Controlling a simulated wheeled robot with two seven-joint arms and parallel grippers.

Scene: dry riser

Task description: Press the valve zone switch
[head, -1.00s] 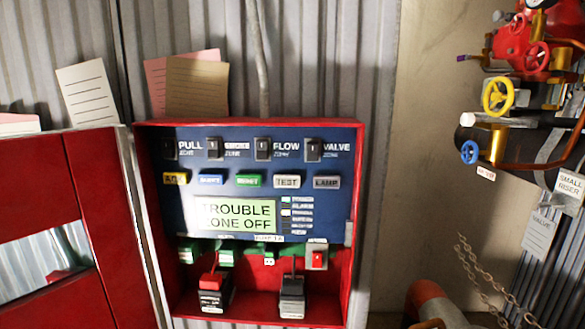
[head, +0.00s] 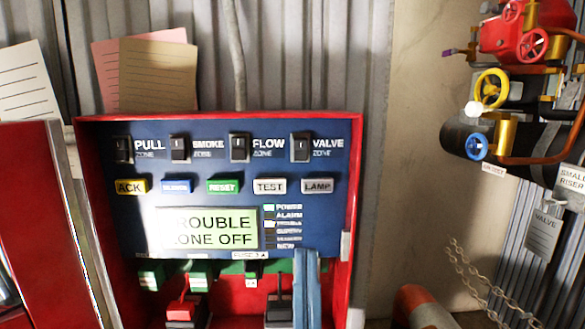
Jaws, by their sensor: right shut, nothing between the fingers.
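The valve zone switch (head: 301,148) is a small black rocker at the right end of the top row on the blue panel (head: 205,243). The label VALVE ZONE stands to its right. Its exact rocker position is too small to tell. My right gripper (head: 306,254) comes up from below as narrow blue-grey fingers, shut and empty. Its tips are below the switch in the picture, over the lower edge of the panel. I cannot tell whether they touch anything. My left gripper is not in view.
The pull, smoke and flow switches (head: 239,148) share the top row. Below are several buttons, such as reset (head: 223,186), and a lit display (head: 206,229) reading trouble and zone off. The red box rim (head: 355,190) frames the panel. Pipes with handwheels (head: 491,89) stand right.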

